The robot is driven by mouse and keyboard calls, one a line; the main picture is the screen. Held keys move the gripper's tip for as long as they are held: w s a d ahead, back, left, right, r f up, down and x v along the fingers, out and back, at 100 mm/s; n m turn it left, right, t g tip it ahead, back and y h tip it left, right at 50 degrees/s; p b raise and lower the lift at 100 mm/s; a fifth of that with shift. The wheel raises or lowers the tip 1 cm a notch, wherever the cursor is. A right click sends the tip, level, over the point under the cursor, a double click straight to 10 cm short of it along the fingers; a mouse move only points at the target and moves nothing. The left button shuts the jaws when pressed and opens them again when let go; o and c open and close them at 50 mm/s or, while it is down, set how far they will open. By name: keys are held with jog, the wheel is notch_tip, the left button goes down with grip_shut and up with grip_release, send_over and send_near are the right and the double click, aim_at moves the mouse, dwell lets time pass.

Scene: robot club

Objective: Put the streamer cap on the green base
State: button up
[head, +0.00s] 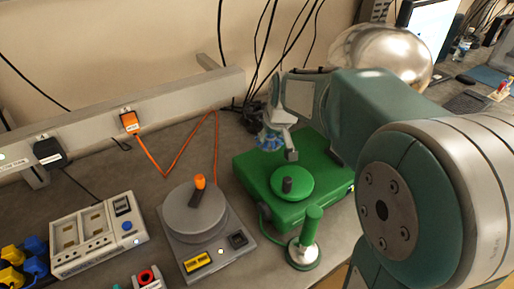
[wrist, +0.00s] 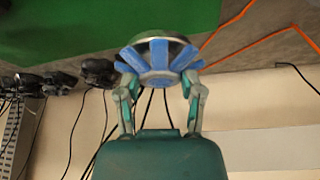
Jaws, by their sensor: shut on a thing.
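The streamer cap (wrist: 160,58) is round, with blue ribs and a silvery rim. My gripper (wrist: 158,82) is shut on it, one finger at each side. In the head view the cap (head: 268,141) shows as a small blue shape under my gripper (head: 278,138), partly hidden by the fingers. It is above the back left part of the green base (head: 250,181), a box with a round green disc and a dark knob on top. I cannot tell the exact gap between cap and base. The base's green top (wrist: 110,14) also fills the upper left of the wrist view.
A grey turntable device (head: 192,222) with an orange-tipped knob stands left of the base. A green post on a round foot (head: 304,250) stands in front. A power unit (head: 98,236) is at the left. Cables and a wall rail (head: 190,102) run behind.

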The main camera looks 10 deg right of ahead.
aim_at(257, 156)
jog(key=w+f, duration=0.1)
jog(key=a+f, duration=0.1)
jog(key=w+a+f, duration=0.1)
jog(key=f, duration=0.1)
jog(key=shift+w, duration=0.3)
jog(key=shift+w+a+f, duration=0.1)
jog(key=shift+w+f, duration=0.1)
jog(key=shift+f, duration=1.55)
jog(key=o, duration=1.2)
jog(key=shift+c, duration=0.2)
